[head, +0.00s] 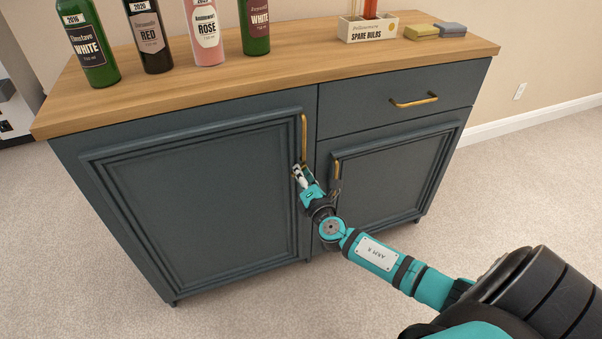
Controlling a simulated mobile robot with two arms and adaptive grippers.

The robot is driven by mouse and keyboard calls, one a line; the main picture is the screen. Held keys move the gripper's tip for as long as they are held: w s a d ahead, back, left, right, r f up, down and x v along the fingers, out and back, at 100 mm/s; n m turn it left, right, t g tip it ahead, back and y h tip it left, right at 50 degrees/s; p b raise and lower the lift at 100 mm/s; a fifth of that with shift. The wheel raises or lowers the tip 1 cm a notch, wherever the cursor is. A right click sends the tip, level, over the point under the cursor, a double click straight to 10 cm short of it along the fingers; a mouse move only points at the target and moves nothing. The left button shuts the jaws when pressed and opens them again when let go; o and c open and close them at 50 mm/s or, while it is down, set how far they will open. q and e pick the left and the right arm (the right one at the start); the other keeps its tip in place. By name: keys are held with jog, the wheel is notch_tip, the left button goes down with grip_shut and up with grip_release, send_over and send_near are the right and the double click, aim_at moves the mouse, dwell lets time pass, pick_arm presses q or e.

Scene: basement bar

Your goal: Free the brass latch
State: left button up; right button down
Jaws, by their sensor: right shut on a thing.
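A dark blue-grey cabinet (215,195) with a wooden top stands in front of me. Its large left door has an upright brass handle (304,128) near its right edge. My right gripper (299,172) is shut on the lower end of this handle; the fingers hide part of it. The smaller right door (395,172) has its own upright brass handle (336,168), just right of my gripper and partly behind it. I cannot make out a brass latch apart from these handles. Both doors look closed. My left gripper is not in view.
The drawer (440,90) above the right door is closed, with a brass handle (413,101). Several bottles, a spare bulbs box (380,28) and sponges (437,30) stand on the top. Carpet (240,310) in front of the left door is clear.

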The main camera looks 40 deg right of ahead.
pick_arm(q)
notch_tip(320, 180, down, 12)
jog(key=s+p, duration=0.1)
jog(key=p, duration=0.2)
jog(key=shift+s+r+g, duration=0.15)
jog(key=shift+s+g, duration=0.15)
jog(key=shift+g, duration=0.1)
pick_arm(e)
jog(key=shift+n, duration=5.9)
jog(key=c, duration=1.6)
grip_release()
jog(key=shift+c, duration=0.2)
jog(key=v, duration=1.2)
jog(key=shift+d+f, duration=0.1)
